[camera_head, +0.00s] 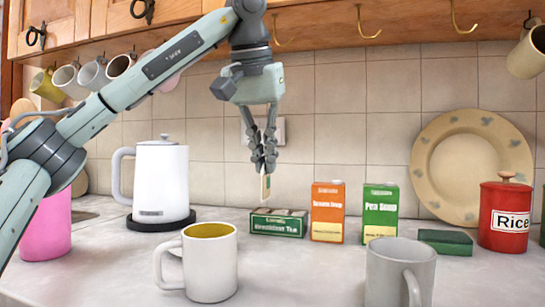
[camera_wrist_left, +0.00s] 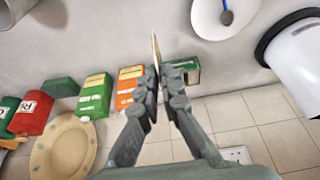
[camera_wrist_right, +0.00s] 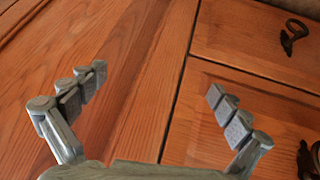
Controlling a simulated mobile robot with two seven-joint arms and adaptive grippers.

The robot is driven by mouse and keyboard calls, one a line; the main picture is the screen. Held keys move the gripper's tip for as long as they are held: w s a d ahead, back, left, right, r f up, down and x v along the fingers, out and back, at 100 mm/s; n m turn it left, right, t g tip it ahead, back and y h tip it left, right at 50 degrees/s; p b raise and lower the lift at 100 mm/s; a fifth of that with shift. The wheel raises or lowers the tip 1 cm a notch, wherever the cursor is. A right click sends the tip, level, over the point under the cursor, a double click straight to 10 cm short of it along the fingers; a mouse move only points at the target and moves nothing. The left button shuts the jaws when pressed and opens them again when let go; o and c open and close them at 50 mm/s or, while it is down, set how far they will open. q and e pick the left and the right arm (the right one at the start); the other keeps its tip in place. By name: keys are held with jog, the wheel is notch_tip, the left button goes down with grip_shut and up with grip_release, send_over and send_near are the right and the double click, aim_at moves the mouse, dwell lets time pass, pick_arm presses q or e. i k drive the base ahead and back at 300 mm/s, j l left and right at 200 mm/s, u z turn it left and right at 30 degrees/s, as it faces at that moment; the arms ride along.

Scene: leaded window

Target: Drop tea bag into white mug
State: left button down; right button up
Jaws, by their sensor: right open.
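A white mug (camera_head: 210,262) with a yellowish inside stands upright on the front left of the counter, its handle to the left. A greyer mug (camera_head: 399,275) stands at the front right. My left gripper (camera_head: 265,165) is shut on a thin, pale tea bag (camera_head: 266,188), which hangs from its fingertips above the counter, behind and to the right of the white mug. In the left wrist view the tea bag (camera_wrist_left: 156,50) shows edge-on between the fingers. My right gripper (camera_wrist_right: 155,85) is open and empty, facing wooden panels; it is outside the head view.
A green tea box (camera_head: 278,223) lies flat below the tea bag. An orange box (camera_head: 327,212) and a green soup box (camera_head: 380,213) stand beside it. A white kettle (camera_head: 161,180) on a black base is at left, a red rice tin (camera_head: 505,216) at right. The counter between the mugs is clear.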

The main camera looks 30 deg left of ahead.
aim_at(215, 251)
jog(key=k, duration=1)
